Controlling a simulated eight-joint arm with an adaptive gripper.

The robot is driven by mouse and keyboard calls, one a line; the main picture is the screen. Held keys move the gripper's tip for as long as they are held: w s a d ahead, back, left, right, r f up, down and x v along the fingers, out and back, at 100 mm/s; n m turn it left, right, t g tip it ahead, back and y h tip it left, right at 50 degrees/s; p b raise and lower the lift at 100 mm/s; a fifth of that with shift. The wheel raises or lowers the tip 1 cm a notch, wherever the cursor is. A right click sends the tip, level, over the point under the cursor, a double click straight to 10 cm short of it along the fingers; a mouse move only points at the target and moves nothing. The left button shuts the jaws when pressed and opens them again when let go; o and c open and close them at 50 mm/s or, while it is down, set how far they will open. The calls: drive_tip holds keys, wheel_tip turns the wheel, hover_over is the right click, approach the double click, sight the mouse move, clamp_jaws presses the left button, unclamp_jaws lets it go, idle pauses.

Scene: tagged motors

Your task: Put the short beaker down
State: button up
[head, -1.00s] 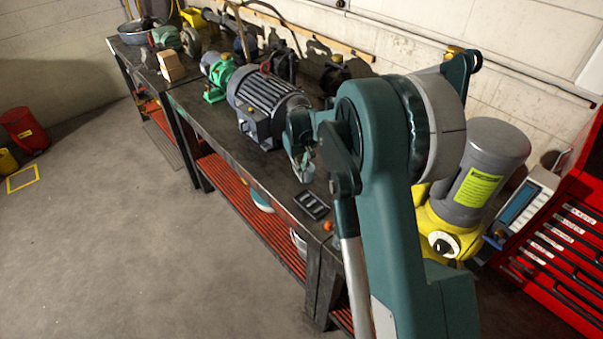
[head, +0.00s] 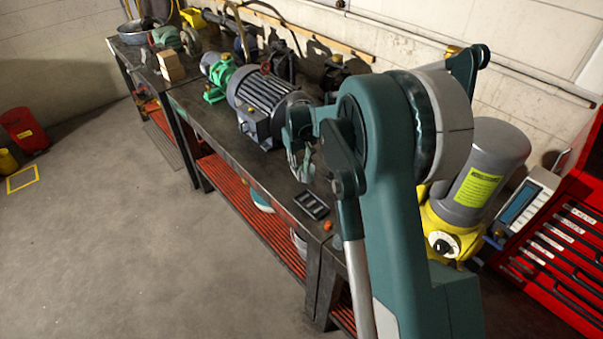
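My gripper (head: 301,172) is at the bench's front part, just right of the large grey motor (head: 266,103) and behind the small dark tray-like item (head: 312,205). It points down close to the bench top. My arm partly covers it, and its fingers are small and blurred. A pale, glassy patch shows around the fingers, but I cannot make out the short beaker for certain. I cannot tell whether the fingers are open or shut on it, or whether anything touches the bench.
The dark workbench (head: 217,128) runs along the wall. A green pump (head: 217,83), wooden blocks (head: 171,67) and dark motors stand behind and left. A small orange item (head: 327,225) lies near the front edge. A yellow-grey machine (head: 490,172) and red tool cabinet (head: 560,235) are right.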

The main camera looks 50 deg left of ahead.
wheel_tip(320, 180, up, 10)
drive_tip(key=shift+s+r, duration=0.15)
idle(0.3)
idle(0.6)
idle(0.3)
